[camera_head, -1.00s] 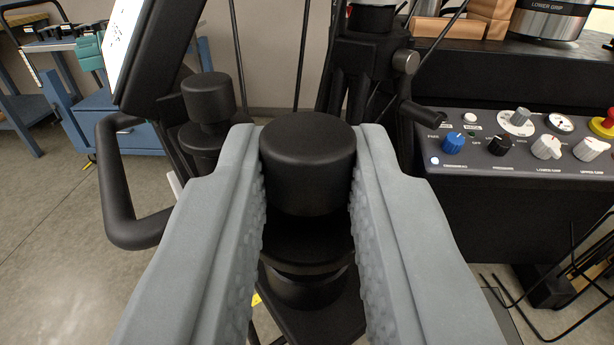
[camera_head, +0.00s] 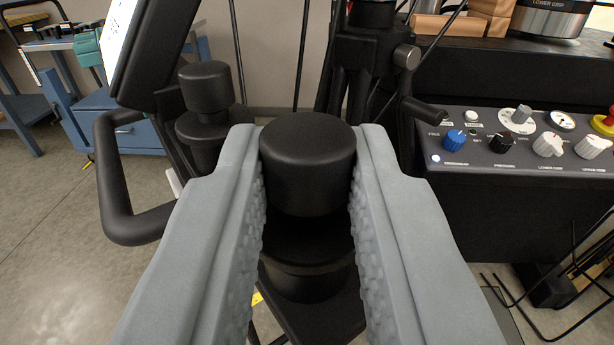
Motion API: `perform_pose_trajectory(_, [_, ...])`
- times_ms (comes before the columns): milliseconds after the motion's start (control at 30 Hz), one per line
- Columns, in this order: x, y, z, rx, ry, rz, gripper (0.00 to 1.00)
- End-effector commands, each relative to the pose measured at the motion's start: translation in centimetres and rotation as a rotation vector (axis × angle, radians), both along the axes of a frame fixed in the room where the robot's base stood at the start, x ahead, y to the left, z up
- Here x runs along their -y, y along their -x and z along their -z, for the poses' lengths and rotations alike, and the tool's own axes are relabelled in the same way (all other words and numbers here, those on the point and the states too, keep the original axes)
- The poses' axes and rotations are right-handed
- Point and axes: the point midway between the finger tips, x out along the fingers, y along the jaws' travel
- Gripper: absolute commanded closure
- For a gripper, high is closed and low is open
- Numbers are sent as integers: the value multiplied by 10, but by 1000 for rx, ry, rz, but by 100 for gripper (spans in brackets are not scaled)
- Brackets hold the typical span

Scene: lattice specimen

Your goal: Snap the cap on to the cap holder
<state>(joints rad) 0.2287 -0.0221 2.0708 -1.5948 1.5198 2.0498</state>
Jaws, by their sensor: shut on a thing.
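A black round cap (camera_head: 308,165) with a wider flange below its knob is between the two grey padded fingers of my gripper (camera_head: 307,170). The fingers are shut on the knob from both sides. Directly below the cap is a black round holder (camera_head: 307,285), mostly dark and partly covered by the cap's flange. I cannot tell whether the cap touches it. A second black cap-like knob (camera_head: 205,90) stands on a similar round base (camera_head: 202,135) to the left, behind the left finger.
A control panel (camera_head: 530,145) with knobs and a red button is on the right. A black curved handle (camera_head: 115,190) and a tilted screen (camera_head: 125,45) stand on the left. Black rods rise behind the cap. A blue cabinet (camera_head: 115,125) is farther back.

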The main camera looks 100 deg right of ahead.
Motion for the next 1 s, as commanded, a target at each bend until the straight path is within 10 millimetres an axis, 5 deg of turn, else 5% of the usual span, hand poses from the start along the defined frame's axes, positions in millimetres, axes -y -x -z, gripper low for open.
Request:
perform_pose_trajectory(867, [0,0,8,-2,-1,0,100])
perform_pose_trajectory(900, [0,0,8,-2,-1,0,72])
perform_pose_trajectory(1000, [0,0,8,-2,-1,0,54])
